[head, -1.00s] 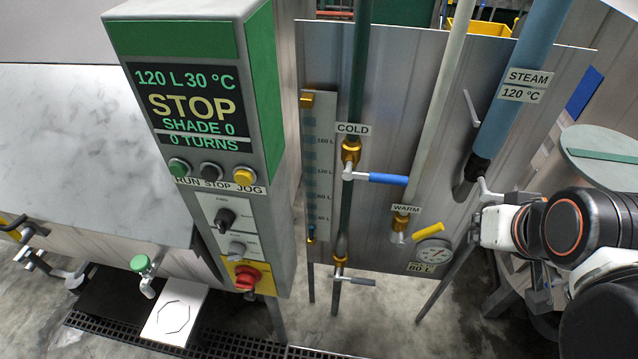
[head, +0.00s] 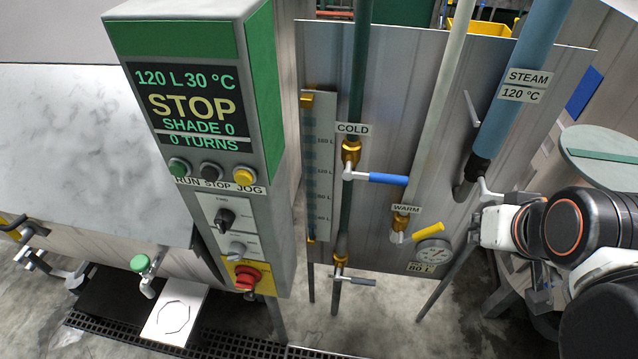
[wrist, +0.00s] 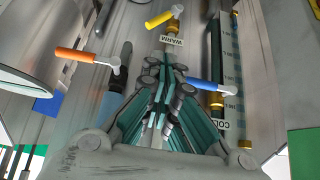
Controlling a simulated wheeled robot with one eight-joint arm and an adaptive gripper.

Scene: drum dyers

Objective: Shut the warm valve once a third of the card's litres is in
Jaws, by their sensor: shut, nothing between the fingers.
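The warm valve has a yellow lever (head: 428,232) on a brass body (head: 400,221) under the WARM label (head: 406,209). The lever points right and slightly up, across the vertical pipe. It also shows at the top of the wrist view (wrist: 160,19). A sight tube with a litre scale (head: 318,165) stands at the panel's left; its level is too small to read. The display (head: 187,108) reads 120 L, 30 °C, STOP, 0 turns. A round dial (head: 433,252) has a tag reading 80 L. My gripper (wrist: 158,78) is shut and empty, apart from the warm lever.
The cold valve's blue lever (head: 388,179) points right, left of the warm pipe. A steam pipe (head: 515,85) runs down on the right; an orange lever (wrist: 74,55) shows in the wrist view. A drain-side grey lever (head: 360,282) sits low.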

